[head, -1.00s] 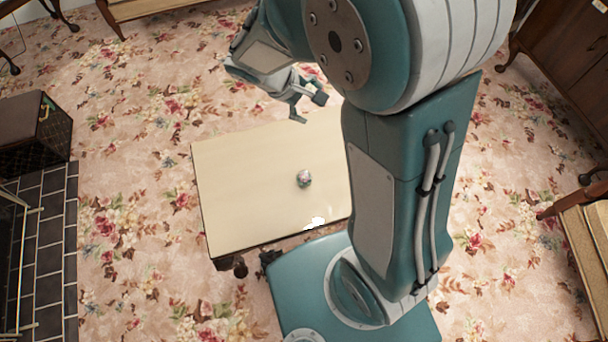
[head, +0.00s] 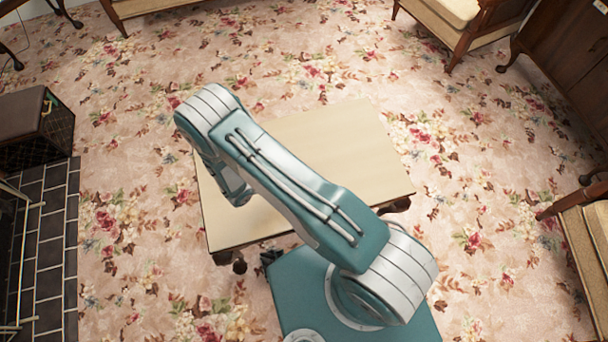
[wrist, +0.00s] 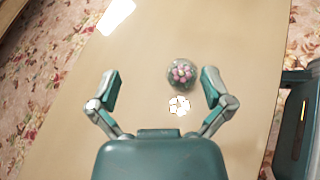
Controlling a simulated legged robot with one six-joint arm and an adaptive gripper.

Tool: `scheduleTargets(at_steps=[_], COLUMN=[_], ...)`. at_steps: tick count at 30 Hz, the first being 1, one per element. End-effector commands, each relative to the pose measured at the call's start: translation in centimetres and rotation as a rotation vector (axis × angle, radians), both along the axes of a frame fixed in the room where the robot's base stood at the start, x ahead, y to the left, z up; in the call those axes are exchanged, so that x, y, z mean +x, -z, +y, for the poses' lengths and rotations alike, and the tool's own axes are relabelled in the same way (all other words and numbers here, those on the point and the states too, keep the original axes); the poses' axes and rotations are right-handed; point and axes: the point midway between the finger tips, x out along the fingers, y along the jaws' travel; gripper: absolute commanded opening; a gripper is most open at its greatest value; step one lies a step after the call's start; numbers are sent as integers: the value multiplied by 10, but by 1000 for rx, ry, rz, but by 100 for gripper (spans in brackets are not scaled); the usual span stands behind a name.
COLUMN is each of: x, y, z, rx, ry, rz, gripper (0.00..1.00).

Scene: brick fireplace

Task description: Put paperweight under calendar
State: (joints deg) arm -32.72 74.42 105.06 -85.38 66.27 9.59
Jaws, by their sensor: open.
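The paperweight (wrist: 181,74) is a round clear ball with pink and green inside. In the wrist view it rests on the pale table top (wrist: 245,60). My gripper (wrist: 159,75) is open and empty. Its fingers lie on either side of the paperweight, which sits closer to the right finger with no visible contact. In the head view my arm hides the gripper and the paperweight. I cannot make out a calendar in either current view.
A small patterned white patch (wrist: 180,105) lies below the paperweight in the wrist view, and a bright white patch (wrist: 117,15) at upper left; I cannot tell whether these are glare. Flowered carpet (head: 480,210) surrounds the table (head: 340,150). A dark box (head: 35,128) stands left.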

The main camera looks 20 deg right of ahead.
Motion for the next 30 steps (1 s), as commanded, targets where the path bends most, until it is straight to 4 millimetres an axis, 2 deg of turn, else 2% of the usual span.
scheduleTargets(at_steps=[1, 3, 6, 9, 13, 21, 30], x=[-8, -17, -28, -36, -36, -11, 7], y=[22, 47, 75, 91, 99, 115, 125], z=[1, 3, 4, 5, 1, -29, -51], rx=[-27, -56, -86, -103, -109, -108, -108], ry=[-52, -121, -200, -249, -268, -263, -261], rz=[30, 61, 96, 117, 124, 123, 123], gripper=[100, 100, 100, 100, 100, 100, 100])
